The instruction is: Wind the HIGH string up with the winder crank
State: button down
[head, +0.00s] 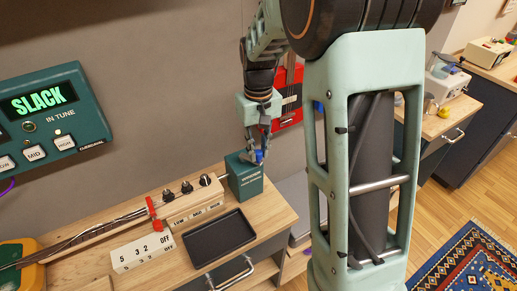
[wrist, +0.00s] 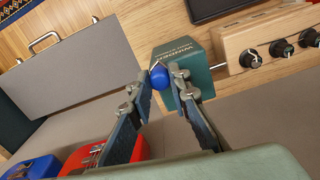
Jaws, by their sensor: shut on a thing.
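The green winder box (head: 243,182) stands on the wooden bench beside the peg block (head: 196,203); it also shows in the wrist view (wrist: 182,52). My gripper (head: 257,150) is at the top of the box, shut on the blue crank knob (wrist: 159,77). The fingers sit on both sides of the knob; the crank arm itself is mostly hidden. The peg block has black knobs, with LOW, MID and HIGH labels below. The wall tuner (head: 50,120) reads SLACK, and a small lamp above the HIGH button is lit.
A black tray (head: 219,239) and a white numbered block (head: 143,252) lie in front of the peg block. A red clip (head: 154,213) sits on the neck with the strings. A red guitar (head: 288,102) is on the wall behind my arm.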

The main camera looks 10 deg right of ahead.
aim_at(258, 151)
jog(key=c, duration=1.8)
grip_release()
notch_tip(258, 151, up, 12)
